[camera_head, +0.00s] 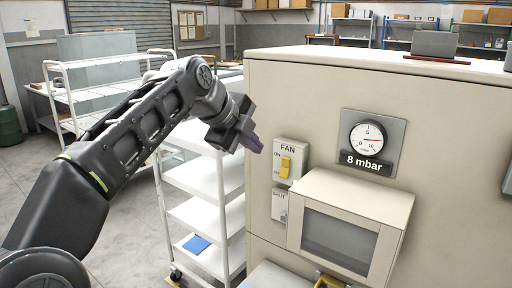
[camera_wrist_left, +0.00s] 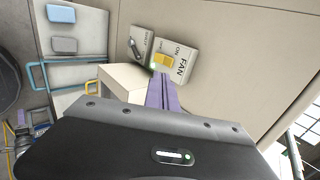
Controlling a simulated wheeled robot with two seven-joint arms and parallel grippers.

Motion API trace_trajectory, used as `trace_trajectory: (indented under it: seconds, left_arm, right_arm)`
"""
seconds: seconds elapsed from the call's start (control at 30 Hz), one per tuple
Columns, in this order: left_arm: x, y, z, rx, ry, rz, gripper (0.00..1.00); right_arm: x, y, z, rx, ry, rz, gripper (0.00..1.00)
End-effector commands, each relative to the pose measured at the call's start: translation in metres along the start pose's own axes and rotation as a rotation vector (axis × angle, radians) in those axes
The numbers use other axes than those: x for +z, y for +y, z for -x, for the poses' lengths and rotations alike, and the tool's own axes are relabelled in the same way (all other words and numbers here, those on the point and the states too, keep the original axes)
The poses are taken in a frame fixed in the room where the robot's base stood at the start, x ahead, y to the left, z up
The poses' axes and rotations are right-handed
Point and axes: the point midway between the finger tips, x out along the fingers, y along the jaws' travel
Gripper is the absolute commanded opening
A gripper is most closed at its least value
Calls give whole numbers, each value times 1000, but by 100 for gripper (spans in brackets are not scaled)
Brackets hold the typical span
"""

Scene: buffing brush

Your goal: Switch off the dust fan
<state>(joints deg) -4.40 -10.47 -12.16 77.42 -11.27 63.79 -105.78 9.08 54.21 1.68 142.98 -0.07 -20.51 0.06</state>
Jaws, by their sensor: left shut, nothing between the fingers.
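The fan switch (camera_head: 291,150) is a pale plate marked FAN, ON and OFF on the beige cabinet's front, with a yellow rocker (camera_head: 286,167). The plate and its yellow rocker (camera_wrist_left: 161,59) also show in the left wrist view, just beyond my fingertips. Which way the rocker is set is hard to tell. My left gripper (camera_head: 254,145), with purple fingers, is shut and empty. It is just left of the switch plate in the head view and looks apart from it. The fingers (camera_wrist_left: 161,92) point toward the plate in the wrist view. My right gripper is not in view.
A second plate marked SHUT (camera_head: 280,205) sits below the switch. A windowed box (camera_head: 352,225) juts out beside it. A gauge (camera_head: 368,137) reads 8 mbar. A white shelf cart (camera_head: 200,215) stands left of the cabinet (camera_head: 450,130).

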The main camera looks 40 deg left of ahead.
Motion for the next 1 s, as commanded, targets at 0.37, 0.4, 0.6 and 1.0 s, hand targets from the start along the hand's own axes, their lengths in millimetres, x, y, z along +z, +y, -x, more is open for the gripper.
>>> trace_trajectory:
  seconds: [0.37,0.4,0.6,1.0]
  left_arm:
    - [-2,4,1,31,-3,0,0]
    - [-4,6,0,38,-3,0,0]
    - [-6,12,-5,47,-1,-2,0]
    - [-6,12,-15,48,-1,-2,0]
  right_arm:
    - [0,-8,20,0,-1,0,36]
    - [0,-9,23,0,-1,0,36]
    - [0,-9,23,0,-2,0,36]
    - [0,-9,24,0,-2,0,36]
